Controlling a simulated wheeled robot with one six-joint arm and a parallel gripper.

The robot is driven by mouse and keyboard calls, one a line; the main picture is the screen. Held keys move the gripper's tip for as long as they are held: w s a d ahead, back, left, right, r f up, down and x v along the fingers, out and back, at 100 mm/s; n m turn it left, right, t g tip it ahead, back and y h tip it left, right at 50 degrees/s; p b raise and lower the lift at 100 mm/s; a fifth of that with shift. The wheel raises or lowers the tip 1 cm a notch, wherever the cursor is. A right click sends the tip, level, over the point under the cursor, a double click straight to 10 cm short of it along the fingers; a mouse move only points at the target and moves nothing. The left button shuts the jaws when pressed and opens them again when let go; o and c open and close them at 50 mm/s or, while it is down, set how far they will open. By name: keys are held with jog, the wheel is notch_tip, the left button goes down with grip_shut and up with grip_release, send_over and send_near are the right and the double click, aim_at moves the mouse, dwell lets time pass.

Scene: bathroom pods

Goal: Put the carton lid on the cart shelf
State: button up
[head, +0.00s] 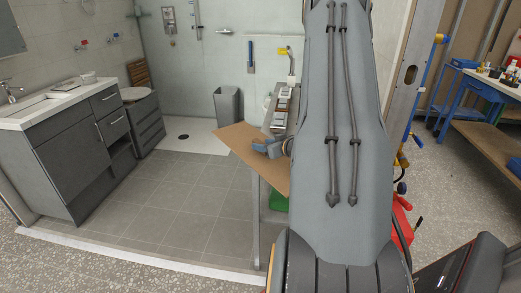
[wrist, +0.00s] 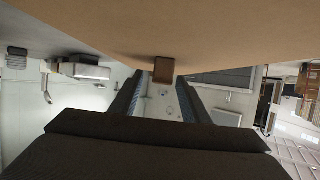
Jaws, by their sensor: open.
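The carton lid (head: 238,141) is a flat tan cardboard panel, in the middle of the head view. It lies over the near end of a grey-framed cart (head: 257,222) and juts out to the left; I cannot tell what bears its weight. My gripper (head: 262,147) is just over the lid, partly hidden by my arm. In the wrist view the lid (wrist: 235,30) fills the top, with a small brown block (wrist: 164,70) on it. My open fingers (wrist: 160,88) reach toward this block, one on each side; contact cannot be told.
Small items (head: 282,104) stand on the cart behind the lid. A green object (head: 279,201) is below it. A grey bin (head: 227,105) stands behind, and a vanity with a sink (head: 50,108) is at left. A blue-framed workbench (head: 485,90) is at right. The tiled floor (head: 165,205) is clear.

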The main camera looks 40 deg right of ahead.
jog(key=shift+x, duration=1.15)
grip_shut()
jog(key=shift+r, duration=0.2)
notch_tip(320, 180, up, 18)
jog(key=b, duration=0.1)
jog(key=shift+f, duration=0.2)
